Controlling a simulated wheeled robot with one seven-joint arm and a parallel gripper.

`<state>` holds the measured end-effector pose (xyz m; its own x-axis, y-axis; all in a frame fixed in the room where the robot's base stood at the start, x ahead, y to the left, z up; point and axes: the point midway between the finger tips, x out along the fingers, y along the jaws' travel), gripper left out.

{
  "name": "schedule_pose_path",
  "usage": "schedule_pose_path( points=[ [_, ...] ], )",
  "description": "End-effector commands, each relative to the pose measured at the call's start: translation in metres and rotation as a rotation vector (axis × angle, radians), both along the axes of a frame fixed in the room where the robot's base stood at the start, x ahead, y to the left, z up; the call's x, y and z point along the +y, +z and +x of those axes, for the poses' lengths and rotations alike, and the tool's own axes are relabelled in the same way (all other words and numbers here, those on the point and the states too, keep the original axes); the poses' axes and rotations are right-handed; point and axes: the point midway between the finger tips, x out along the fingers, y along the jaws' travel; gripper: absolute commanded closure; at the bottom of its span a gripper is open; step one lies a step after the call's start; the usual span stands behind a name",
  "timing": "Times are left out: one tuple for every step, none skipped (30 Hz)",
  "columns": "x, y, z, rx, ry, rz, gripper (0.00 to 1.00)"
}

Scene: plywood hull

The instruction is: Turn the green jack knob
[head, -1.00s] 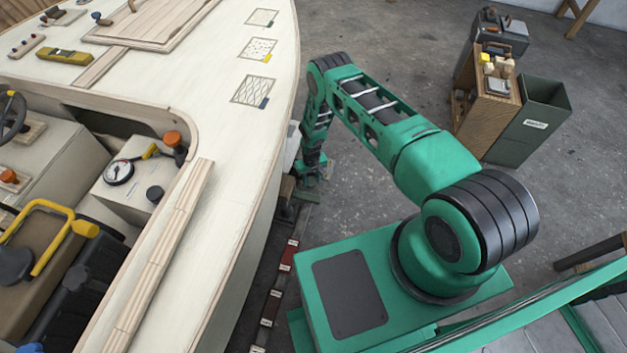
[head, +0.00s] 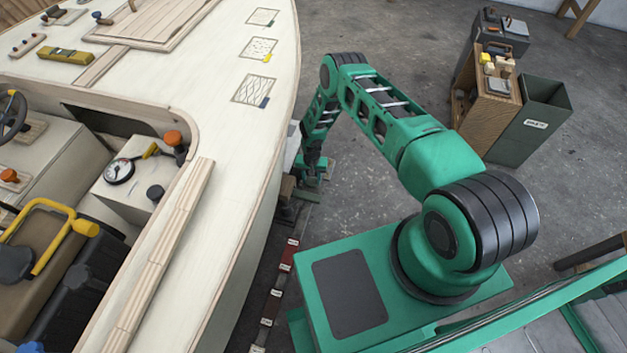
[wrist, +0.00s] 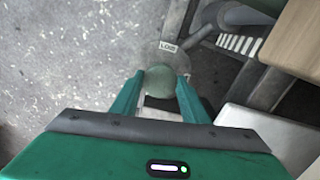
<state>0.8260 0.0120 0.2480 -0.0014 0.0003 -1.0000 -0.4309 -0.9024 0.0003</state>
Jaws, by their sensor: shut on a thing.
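The green jack knob (wrist: 160,82) shows in the wrist view as a rounded, dull green piece between my two fingers. My gripper (wrist: 160,92) is shut on it, with one finger on each side. A small label with dark lettering sits on a grey part just beyond the knob. In the head view my arm reaches down beside the boat hull, and my gripper (head: 306,190) is low near the floor there. The knob cannot be made out in the head view.
The plywood hull (head: 225,130) stands close at the left of my arm. A row of blocks (head: 270,307) runs along the floor below it. In the wrist view, a grey pipe and a wooden block (wrist: 294,38) lie at the upper right.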

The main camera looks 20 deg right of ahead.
Motion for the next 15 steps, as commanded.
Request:
schedule_pose_path(
  points=[
    [-0.0035,-0.0003,0.0006,-0.001,-0.048,-0.004,0.81],
    [-0.0041,-0.0004,0.0005,-0.001,-0.078,-0.004,0.81],
    [-0.0038,-0.0004,0.0005,-0.001,-0.116,-0.004,0.81],
    [-0.0034,-0.0004,0.0005,-0.002,-0.144,-0.003,0.81],
    [-0.0037,-0.0005,0.0005,-0.001,-0.172,-0.004,0.81],
    [-0.004,-0.0005,0.0003,-0.001,-0.21,-0.005,0.81],
    [-0.0037,-0.0005,0.0003,-0.001,-0.239,-0.004,0.81],
    [-0.0037,-0.0006,0.0003,-0.002,-0.268,-0.003,0.81],
    [-0.0044,-0.0007,0.0002,-0.001,-0.306,-0.004,0.81],
    [-0.0044,-0.0007,0.0001,-0.002,-0.334,-0.006,0.81],
    [-0.0039,-0.0007,0.0001,-0.001,-0.363,-0.005,0.81],
    [-0.0038,-0.0008,-0.0001,-0.001,-0.401,-0.005,0.81],
    [-0.0043,-0.0008,-0.0002,-0.001,-0.429,-0.005,0.81],
    [-0.0045,-0.0008,-0.0001,-0.001,-0.458,-0.006,0.81],
    [-0.0043,-0.0008,-0.0001,-0.001,-0.496,-0.005,0.81]
  ],
)
